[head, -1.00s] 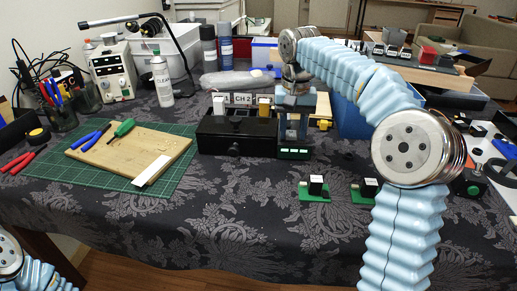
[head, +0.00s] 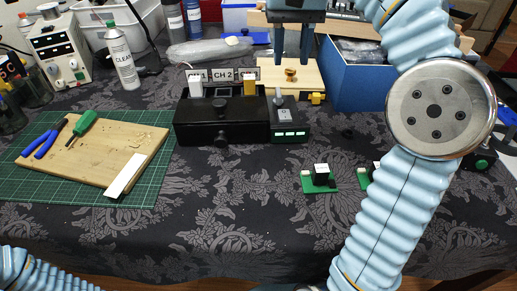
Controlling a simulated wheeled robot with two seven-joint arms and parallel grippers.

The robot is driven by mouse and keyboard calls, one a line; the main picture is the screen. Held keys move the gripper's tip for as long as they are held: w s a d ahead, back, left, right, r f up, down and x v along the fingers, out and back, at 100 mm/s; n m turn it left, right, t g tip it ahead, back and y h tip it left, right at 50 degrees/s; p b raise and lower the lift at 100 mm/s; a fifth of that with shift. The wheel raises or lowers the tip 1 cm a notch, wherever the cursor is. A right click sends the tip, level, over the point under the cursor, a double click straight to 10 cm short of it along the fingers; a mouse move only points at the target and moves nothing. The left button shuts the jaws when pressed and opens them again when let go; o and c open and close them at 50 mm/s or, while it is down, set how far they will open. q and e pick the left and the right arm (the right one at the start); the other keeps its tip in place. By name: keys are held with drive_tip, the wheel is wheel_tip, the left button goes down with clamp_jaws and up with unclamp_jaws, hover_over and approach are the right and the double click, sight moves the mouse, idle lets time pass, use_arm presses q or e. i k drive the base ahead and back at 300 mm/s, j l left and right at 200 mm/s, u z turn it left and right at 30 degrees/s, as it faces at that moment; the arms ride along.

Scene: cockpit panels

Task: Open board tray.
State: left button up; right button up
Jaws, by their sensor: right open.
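A black box (head: 190,128) labelled CH 1 and CH 2 stands mid-table, with a round knob on its front (head: 221,140) and another on top. I take it for the board tray's housing; whether a tray is out cannot be told. My right gripper (head: 292,58) is open and empty, fingers down, above and behind the switch panel, near a wooden lid's knob. My left gripper is out of view.
Two small green boards (head: 320,183) with black blocks lie front right, one partly behind my right arm. A wooden board with tools (head: 100,160) rests on the green mat (head: 40,190). A blue box (head: 360,82) stands behind right. Cloth in front of the black box is clear.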

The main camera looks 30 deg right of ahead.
sight(218, 135)
drive_tip(key=k+j, duration=0.75)
drive_tip(key=j, duration=0.2)
drive_tip(key=k, duration=0.5)
